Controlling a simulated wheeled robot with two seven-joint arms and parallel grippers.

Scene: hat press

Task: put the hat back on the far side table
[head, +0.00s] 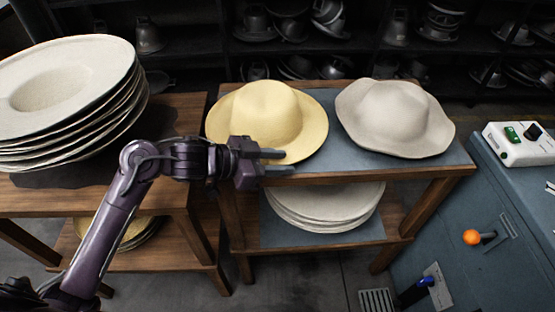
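A yellow straw-coloured hat (262,112) sits on the left part of the table with the grey-blue top (335,172). A pale grey-beige hat (394,112) sits beside it on the right part of the same table. My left gripper (284,162) is at the front brim of the yellow hat, pointing right. Its two fingers are apart with a gap between them, and I see nothing held in the gap. Whether a finger touches the brim I cannot tell. My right gripper is not in view.
A stack of pale hat blanks (70,85) stands on the wooden table at left. More pale blanks (325,205) lie on the shelf below the hats. A blue machine (470,235) with a control box (520,143) and orange knob stands at right. Dark shelves with metal forms line the back.

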